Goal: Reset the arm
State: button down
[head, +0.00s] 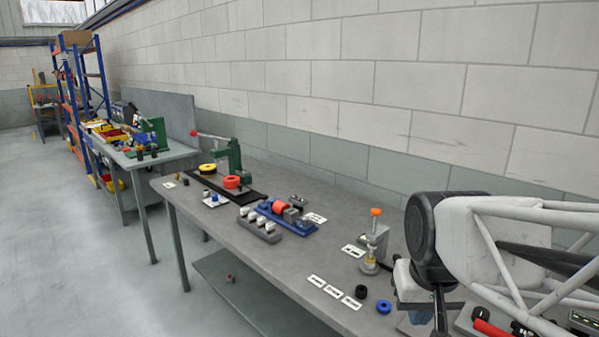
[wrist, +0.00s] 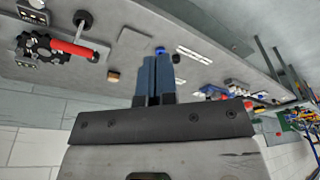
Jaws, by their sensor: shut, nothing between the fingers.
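My gripper (wrist: 154,60) shows in the wrist view with its two blue fingers side by side and closed, nothing between them. In the head view my arm stands at the right, above the near right part of the grey workbench (head: 215,229). The gripper is partly hidden there behind my own arm parts. A blue ring (head: 384,306) and a black round piece (head: 361,291) lie on the bench just left of it.
A brass-based fixture with an orange knob (head: 376,212) stands left of my arm. White label cards (head: 333,291) lie near the front edge. A green press (head: 234,158) and a blue-based carrier (head: 285,217) stand farther left. A red-handled tool (wrist: 72,49) shows in the wrist view.

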jog(key=s+f, duration=0.3)
jog(key=s, duration=0.2)
jog(key=shift+s+a, duration=0.15)
jog(key=shift+s, duration=0.25)
